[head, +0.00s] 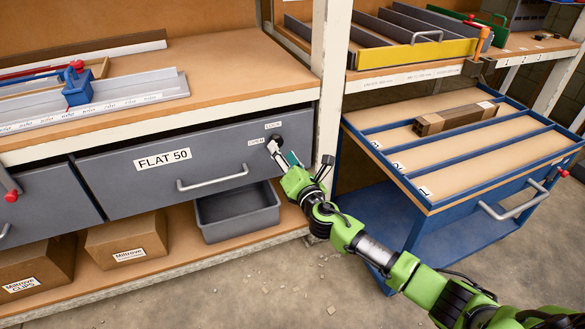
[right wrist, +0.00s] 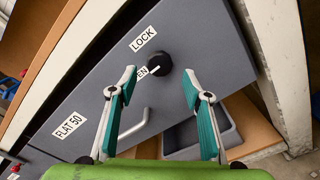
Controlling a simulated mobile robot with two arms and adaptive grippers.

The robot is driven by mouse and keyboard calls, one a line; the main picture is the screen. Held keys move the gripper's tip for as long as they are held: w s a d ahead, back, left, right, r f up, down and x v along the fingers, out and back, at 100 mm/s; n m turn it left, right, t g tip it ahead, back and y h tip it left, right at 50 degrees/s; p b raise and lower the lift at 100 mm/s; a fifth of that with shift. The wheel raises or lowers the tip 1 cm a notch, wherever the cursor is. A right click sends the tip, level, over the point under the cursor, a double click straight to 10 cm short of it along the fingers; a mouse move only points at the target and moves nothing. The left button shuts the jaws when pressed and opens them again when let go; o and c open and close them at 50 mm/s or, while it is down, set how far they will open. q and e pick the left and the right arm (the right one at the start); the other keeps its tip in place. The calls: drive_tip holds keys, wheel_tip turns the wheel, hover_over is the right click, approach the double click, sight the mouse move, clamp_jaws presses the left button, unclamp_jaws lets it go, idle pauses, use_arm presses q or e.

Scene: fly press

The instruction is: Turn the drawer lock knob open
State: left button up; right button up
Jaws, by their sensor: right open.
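The black round lock knob (head: 277,139) is at the upper right of the grey drawer front marked FLAT 50 (head: 195,160). In the right wrist view the knob (right wrist: 159,66) has a white pointer line, which points down-left toward the OPEN label (right wrist: 141,73), partly covered by a finger. The LOCK label (right wrist: 143,38) is above the knob. My right gripper (right wrist: 158,76) is open, its teal-padded fingertips on either side of the knob in that view. My left gripper is not in view.
The drawer handle (head: 212,178) is below the knob. A grey bin (head: 238,213) and cardboard boxes (head: 127,240) are on the lower shelf. A white post (head: 329,90) stands just right of the drawer. A blue trolley (head: 440,205) stands further right.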

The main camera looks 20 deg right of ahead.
drive_tip(key=s, duration=0.7)
drive_tip(key=shift+s+d, duration=0.15)
drive_tip(key=shift+s, duration=0.1)
